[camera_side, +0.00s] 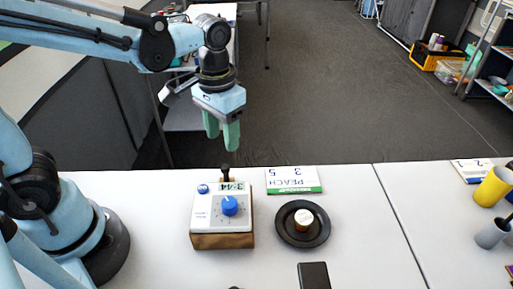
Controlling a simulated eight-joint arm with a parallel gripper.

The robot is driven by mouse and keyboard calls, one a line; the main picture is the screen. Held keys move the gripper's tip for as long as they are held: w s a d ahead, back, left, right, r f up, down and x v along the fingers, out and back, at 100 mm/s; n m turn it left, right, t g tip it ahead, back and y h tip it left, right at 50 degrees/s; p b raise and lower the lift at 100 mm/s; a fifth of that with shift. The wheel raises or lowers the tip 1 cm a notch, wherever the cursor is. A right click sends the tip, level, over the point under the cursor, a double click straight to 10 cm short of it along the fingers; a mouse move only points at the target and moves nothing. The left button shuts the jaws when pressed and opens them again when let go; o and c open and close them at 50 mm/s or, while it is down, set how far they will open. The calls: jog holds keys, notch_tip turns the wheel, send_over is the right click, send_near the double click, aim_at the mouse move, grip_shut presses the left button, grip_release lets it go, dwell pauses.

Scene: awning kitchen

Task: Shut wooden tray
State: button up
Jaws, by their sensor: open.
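A wooden tray (222,241) sits on the white table under a white timer box with a blue dial. Its brown front edge shows below the box, and the rest is hidden under it. A small dark knob on a short brown piece (226,175) sticks out at the box's far side; I cannot tell for sure if it belongs to the tray. My gripper (222,140), with pale green fingers pointing down, is above and just beyond that knob, apart from it. It is open and empty.
The timer box (205,212) has a black round plate (287,237) with a small jar (304,217) to its right. A white and green card (293,180) lies behind the plate. A black object (313,276) lies at the front. A yellow cup (494,186) stands far right.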

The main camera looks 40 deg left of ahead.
notch_tip(320, 180, up, 5)
jog(key=d+f+m+t, duration=0.1)
jog(key=d+f+m, duration=0.2)
jog(key=d+m, duration=1.6)
jog(key=shift+w+d+m+h, duration=0.15)
jog(key=shift+w+m+h, duration=0.25)
jog(key=shift+m, duration=2.2)
notch_tip(320, 180, up, 2)
jog(key=n+g, duration=0.1)
jog(key=n, duration=2.3)
send_over(225, 166)
jog(key=shift+y, duration=0.4)
notch_tip(225, 166, down, 11)
jog(key=shift+f, duration=0.1)
